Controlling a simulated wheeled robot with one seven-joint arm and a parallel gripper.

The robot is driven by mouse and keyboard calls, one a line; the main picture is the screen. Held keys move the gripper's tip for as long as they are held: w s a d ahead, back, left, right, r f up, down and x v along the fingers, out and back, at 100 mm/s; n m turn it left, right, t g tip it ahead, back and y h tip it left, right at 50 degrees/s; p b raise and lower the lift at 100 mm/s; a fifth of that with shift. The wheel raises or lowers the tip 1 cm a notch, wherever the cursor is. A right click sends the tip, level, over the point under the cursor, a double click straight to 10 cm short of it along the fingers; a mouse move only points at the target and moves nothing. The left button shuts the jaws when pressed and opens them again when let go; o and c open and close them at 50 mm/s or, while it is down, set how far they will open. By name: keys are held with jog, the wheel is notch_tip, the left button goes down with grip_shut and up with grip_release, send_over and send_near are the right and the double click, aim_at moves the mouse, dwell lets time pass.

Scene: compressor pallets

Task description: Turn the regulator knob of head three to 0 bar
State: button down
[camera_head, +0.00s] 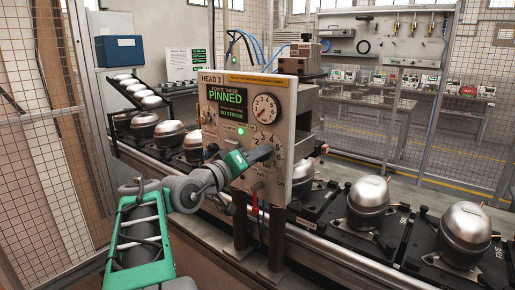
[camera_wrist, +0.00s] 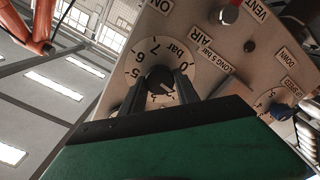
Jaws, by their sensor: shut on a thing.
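The HEAD 3 panel (camera_head: 247,187) stands upright in the middle of the head view. My gripper (camera_head: 271,151) is at its numbered dial and hides the knob there. In the wrist view my gripper (camera_wrist: 160,88) is shut on the black regulator knob (camera_wrist: 160,77), with one dark finger on each side. The round bar scale (camera_wrist: 178,52) surrounds the knob, with 5, 6, 7 and 0 readable. A pale mark on the knob points to the lower right in that view; its exact reading is unclear. The pressure gauge (camera_head: 265,107) is above the dial; its needle is too small to read.
The green screen (camera_head: 225,95) reads PINNED and NO STROKE. Silver compressors (camera_head: 370,195) stand on a conveyor beside the panel. Wire mesh fencing (camera_head: 35,180) is at left.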

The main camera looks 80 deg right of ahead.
jog(key=shift+s+f+n+p, duration=0.1)
jog(key=shift+f+n+p, duration=0.05)
jog(key=shift+n+p, duration=2.8)
jog(key=shift+f+n+p, duration=0.15)
jog(key=shift+n+p, duration=2.6)
jog(key=shift+p, duration=0.3)
jog(key=c, duration=0.9)
grip_release()
jog(key=shift+r, duration=0.1)
